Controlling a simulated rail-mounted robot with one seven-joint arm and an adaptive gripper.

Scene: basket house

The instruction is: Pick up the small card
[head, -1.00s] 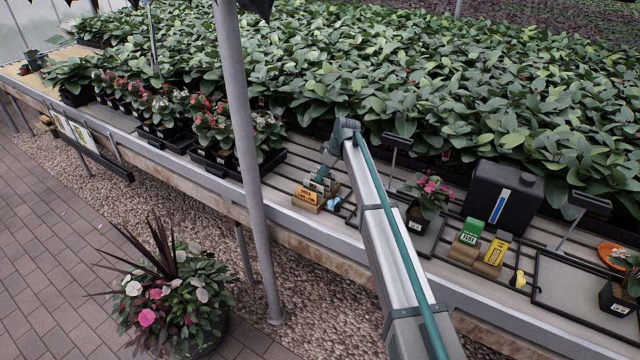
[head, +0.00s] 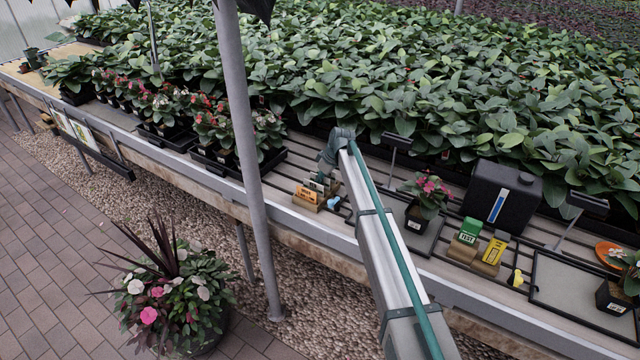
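Small cards stand in wooden blocks on the slatted bench, and I cannot tell which one is the task's card. An orange card (head: 306,194) stands in a block left of my arm, with a dark green and pale card (head: 316,184) just behind it. A green card (head: 469,231) and a yellow card (head: 494,250) stand in blocks to the right of my arm. My gripper (head: 322,177) points down over the cards on the left, very close to the green and pale one. Its fingers are tiny and partly hidden, so its grip is unclear.
A small blue and white object (head: 334,202) lies beside the left blocks. A potted pink flower (head: 428,193), a black container (head: 502,195) and a yellow clip-like item (head: 516,278) are to the right. Flower trays (head: 240,165) and a grey post (head: 247,150) are to the left.

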